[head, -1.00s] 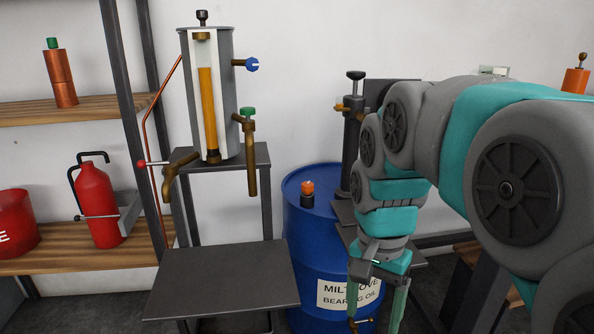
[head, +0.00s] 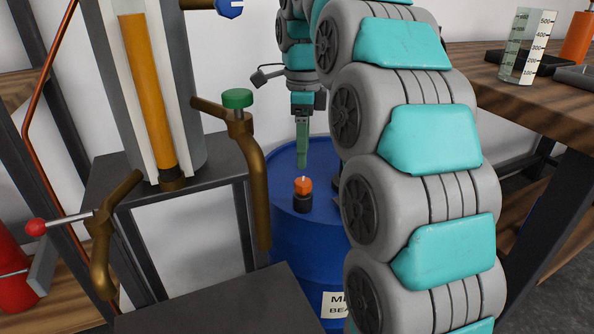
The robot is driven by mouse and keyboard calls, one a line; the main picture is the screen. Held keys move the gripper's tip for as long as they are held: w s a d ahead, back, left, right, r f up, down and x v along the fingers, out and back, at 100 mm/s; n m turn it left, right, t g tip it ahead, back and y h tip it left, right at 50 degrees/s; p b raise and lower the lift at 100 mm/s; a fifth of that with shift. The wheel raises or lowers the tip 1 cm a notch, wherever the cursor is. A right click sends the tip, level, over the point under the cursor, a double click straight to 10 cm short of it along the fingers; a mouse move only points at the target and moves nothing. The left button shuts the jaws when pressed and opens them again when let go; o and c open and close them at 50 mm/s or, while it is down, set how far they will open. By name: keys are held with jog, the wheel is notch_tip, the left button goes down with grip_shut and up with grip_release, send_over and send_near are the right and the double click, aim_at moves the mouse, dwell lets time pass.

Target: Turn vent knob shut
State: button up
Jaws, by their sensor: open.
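The vent knob (head: 303,186), an orange cap on a black base, stands upright on top of the blue drum (head: 308,235). My gripper (head: 303,166) points straight down just above the knob. Its green fingers line up one behind the other from this side, so the space between them is hidden. The gripper is open and holds nothing. A small gap seems to show between the fingertips and the knob, though I cannot tell the exact depth.
Left of the drum is a dark stand with an oil cylinder (head: 148,100) and a brown spout with a green knob (head: 237,98). A red-tipped lever (head: 36,228) sticks out further left. A wooden bench with a measuring beaker (head: 527,50) stands at the right.

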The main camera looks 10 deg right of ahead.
aim_at(303, 181)
jog(key=shift+s+f, duration=0.1)
jog(key=shift+f, duration=3.5)
grip_shut()
